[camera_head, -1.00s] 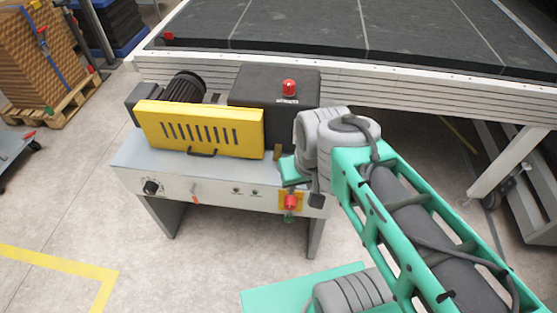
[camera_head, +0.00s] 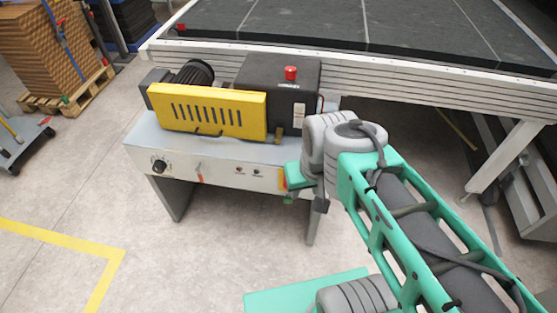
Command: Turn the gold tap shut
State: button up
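The roller coater (camera_head: 215,160) stands left of my arm, with a yellow slotted cover on top. A small gold-brown piece (camera_head: 277,137) shows at the right end of this cover; it may be the gold tap, but it is too small to tell its shape or turn. My arm's grey and green wrist is at the machine's front right corner, just in front of and below this piece in the picture. My gripper's fingers are hidden behind the wrist, so I cannot see whether they touch anything.
The front panel has a black dial (camera_head: 160,165) and an orange-red lever (camera_head: 199,177). A red button (camera_head: 291,73) tops the black box. A large dark-topped table (camera_head: 400,30) stands behind. The floor at left front is free.

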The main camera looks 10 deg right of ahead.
aim_at(277, 138)
jog(key=z, duration=0.05)
jog(key=k, duration=0.85)
jog(key=u, duration=1.05)
jog(key=i, duration=1.5)
jog(key=z, duration=0.6)
